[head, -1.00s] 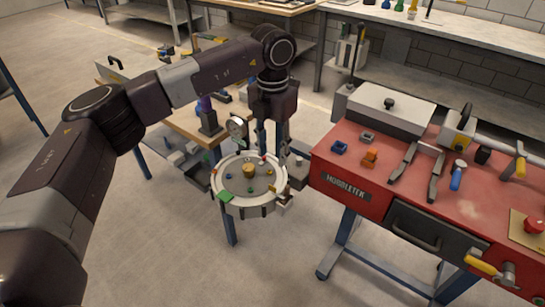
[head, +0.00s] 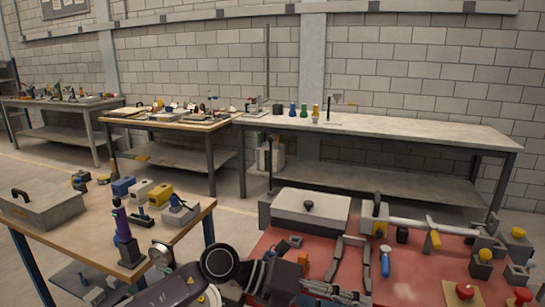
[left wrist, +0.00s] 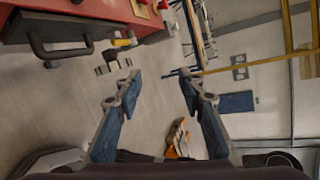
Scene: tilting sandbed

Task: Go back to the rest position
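My left arm comes in low in the head view, and my left gripper (head: 335,293) points to the right over the front of the red workbench (head: 405,270). In the left wrist view the two fingers of my left gripper (left wrist: 160,88) stand wide apart with nothing between them but the floor behind. My right gripper is in neither view.
A wooden table (head: 185,225) with a purple fixture stands left. In the left wrist view, a dark drawer handle (left wrist: 60,50) shows at upper left; open floor lies beyond the fingers.

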